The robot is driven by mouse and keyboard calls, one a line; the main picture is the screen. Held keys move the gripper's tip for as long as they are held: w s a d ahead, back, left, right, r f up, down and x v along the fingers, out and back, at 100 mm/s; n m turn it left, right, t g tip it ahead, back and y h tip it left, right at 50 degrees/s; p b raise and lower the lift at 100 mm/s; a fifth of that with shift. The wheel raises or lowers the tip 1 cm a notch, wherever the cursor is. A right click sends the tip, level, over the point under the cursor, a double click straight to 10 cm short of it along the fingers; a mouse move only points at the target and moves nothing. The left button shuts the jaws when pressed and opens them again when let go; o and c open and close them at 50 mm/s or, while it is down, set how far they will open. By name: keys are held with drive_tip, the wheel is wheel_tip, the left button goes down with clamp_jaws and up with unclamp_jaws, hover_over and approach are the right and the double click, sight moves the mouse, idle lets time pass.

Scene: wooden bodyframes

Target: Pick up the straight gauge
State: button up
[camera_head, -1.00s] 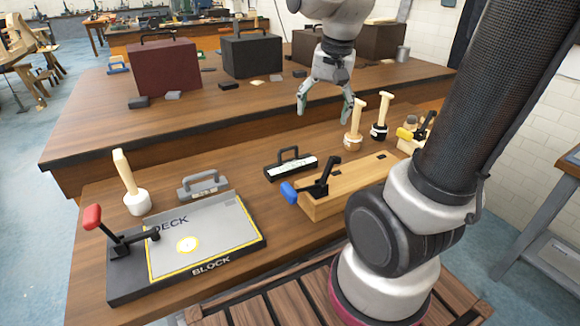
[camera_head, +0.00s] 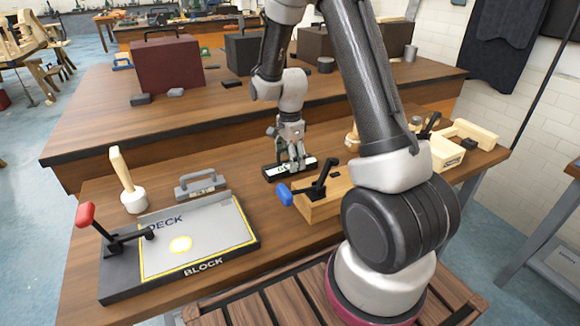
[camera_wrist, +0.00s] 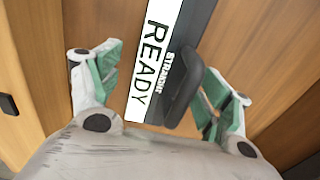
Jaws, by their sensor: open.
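The straight gauge (camera_head: 276,171) is a black bar with a dark handle and a white label, lying on the table near the middle in the head view. My gripper (camera_head: 292,160) is directly over the gauge. In the wrist view my gripper (camera_wrist: 165,88) is open, with one finger on each side of the gauge and its handle. Gaps show between the fingers and the gauge.
A wooden block with a blue-handled clamp (camera_head: 312,190) stands close to the right of the gauge. A grey handled gauge (camera_head: 201,185), a mallet (camera_head: 128,182) and the DECK BLOCK board (camera_head: 190,240) with a red-handled clamp are to the left. A raised bench (camera_head: 220,115) lies behind.

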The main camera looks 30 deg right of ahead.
wheel_tip(320, 180, down, 2)
drive_tip(key=shift+f, duration=0.1)
drive_tip(key=shift+c, duration=0.2)
